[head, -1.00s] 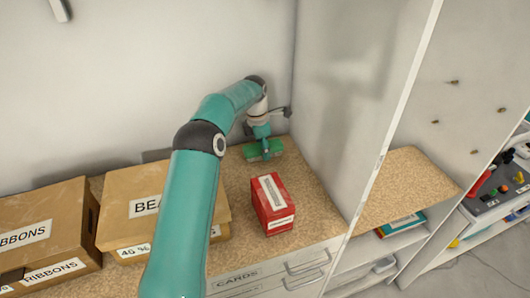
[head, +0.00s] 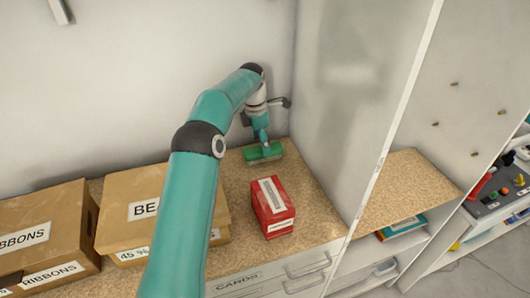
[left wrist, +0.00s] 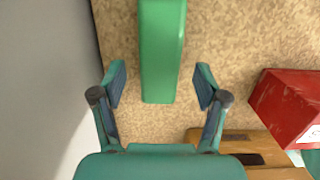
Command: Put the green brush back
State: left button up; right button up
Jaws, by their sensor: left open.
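The green brush (head: 264,153) lies on the cork-coloured shelf top, near the corner of the back wall and the white side panel. My left gripper (head: 262,137) is over it, pointing down. In the left wrist view the brush (left wrist: 162,50) reaches from the top edge to between the two fingers of my left gripper (left wrist: 160,84). The fingers are open, with a gap on each side of the brush, so they do not touch it. My right gripper is not in view.
A red box (head: 273,206) stands in front of the brush; it also shows in the left wrist view (left wrist: 290,105). Cardboard boxes (head: 130,190) (head: 40,235) stand to the left. The white side panel (head: 345,100) is close on the right.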

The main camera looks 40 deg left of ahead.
aim_at(259, 149)
pick_arm(q)
notch_tip(259, 149, up, 8)
jog(key=p, duration=0.1)
jog(key=shift+s+a+f, duration=0.2)
jog(key=shift+s, duration=0.2)
